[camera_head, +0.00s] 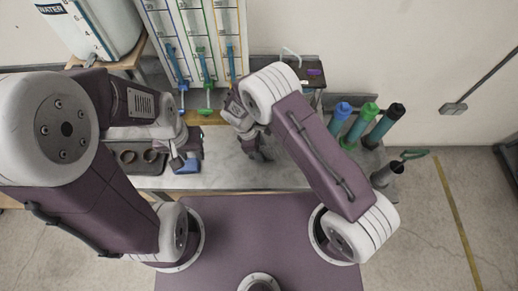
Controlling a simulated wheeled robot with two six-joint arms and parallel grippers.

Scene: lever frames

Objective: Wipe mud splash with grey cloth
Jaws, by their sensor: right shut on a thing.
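My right gripper (256,148) points down over the grey worktop (225,172), right of its middle. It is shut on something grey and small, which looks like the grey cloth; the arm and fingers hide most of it. My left gripper (182,160) is over the worktop to the left, at a small blue item (188,166). I cannot tell whether its fingers are open, or whether they touch that item. I cannot make out a mud splash; the arms cover part of the worktop.
A dark tray (128,167) with round recesses lies at the worktop's left. Blue, green and dark tubes (383,123) stand at the right. A white water tank (92,28) is back left. The worktop between my grippers looks clear.

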